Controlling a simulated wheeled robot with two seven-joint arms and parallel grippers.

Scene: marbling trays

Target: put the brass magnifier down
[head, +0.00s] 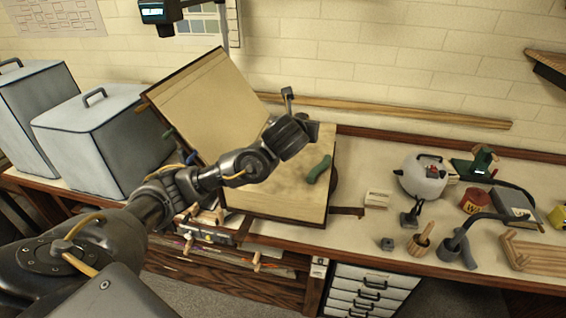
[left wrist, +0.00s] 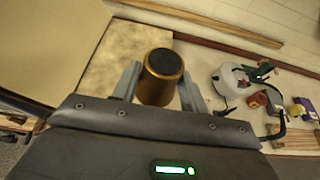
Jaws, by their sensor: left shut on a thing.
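The brass magnifier (left wrist: 163,88) shows in the left wrist view as a short brass cylinder with a dark top. It sits between the two grey fingers of my left gripper (left wrist: 160,85), which is shut on it. In the head view my left gripper (head: 288,98) is over the right part of the tan bed of an open, lidded wooden press. The magnifier is hidden or cannot be made out there. My right gripper is in neither view.
The press's lid (head: 200,105) stands tilted up at the left of its bed (head: 285,205). A green handle-like piece (head: 318,170) lies on the bed.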

